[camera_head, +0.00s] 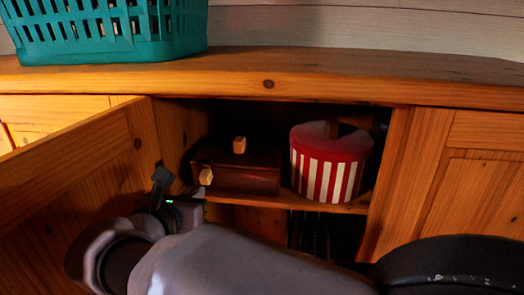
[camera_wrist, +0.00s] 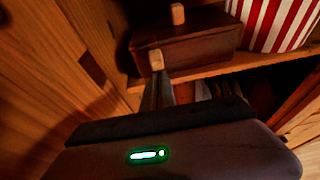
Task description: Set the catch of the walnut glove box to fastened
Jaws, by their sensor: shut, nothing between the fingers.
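The walnut glove box (camera_head: 245,182) is a dark reddish-brown box on a shelf inside the open cabinet. A pale wooden knob (camera_head: 239,145) sits on its lid, which looks down. A pale wooden block, apparently the catch (camera_head: 206,177), is at the left of its front and looks slightly tilted. In the wrist view the box (camera_wrist: 195,50) is ahead, with the catch (camera_wrist: 156,59) just beyond the fingertips. My gripper (camera_head: 203,193) is shut and empty, just below and in front of the catch. Its fingers (camera_wrist: 162,82) show in the wrist view; I cannot tell whether they touch it.
A red-and-white striped round box (camera_head: 331,165) stands right of the glove box on the same shelf (camera_head: 328,206). The open cabinet door (camera_head: 75,170) closes off the left side. A teal basket (camera_head: 110,30) stands on the cabinet top (camera_head: 300,80). Dark upright items are below the shelf.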

